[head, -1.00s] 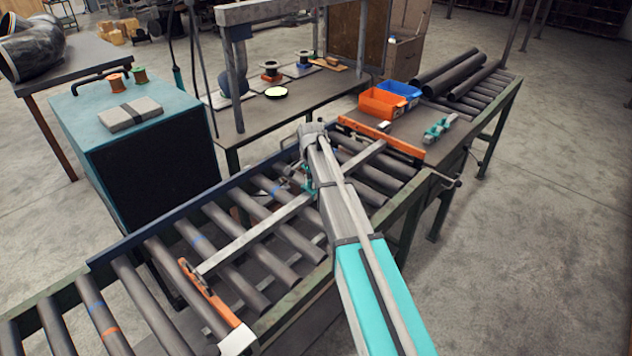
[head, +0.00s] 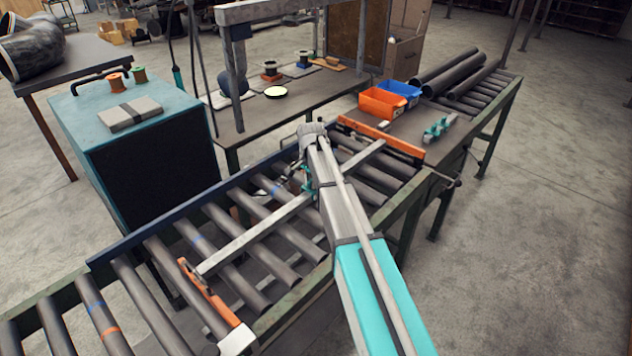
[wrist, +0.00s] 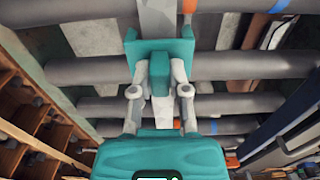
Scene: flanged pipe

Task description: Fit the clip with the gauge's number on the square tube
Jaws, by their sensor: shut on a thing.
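My gripper (wrist: 160,80) is shut on a teal clip (wrist: 160,50), with one pale finger on each side of its middle rib. The clip's broad plate and side ears lie across the line of the grey square tube (wrist: 158,18). I cannot tell whether the clip touches the tube or is just above it, and no number is readable on it. In the head view the square tube (head: 250,237) runs slantwise over the rollers, and my arm's end hides most of the gripper above it. Other teal clips (head: 438,128) lie on the table at right. A round pale-faced disc (head: 276,92), perhaps the gauge, lies on the back table.
Orange pieces stand near the tube's two ends, one near left (head: 205,295) and one far right (head: 380,138). An orange bin (head: 382,104) and a blue bin (head: 402,90) stand behind the clips. Conveyor rollers (head: 140,300) lie below the tube.

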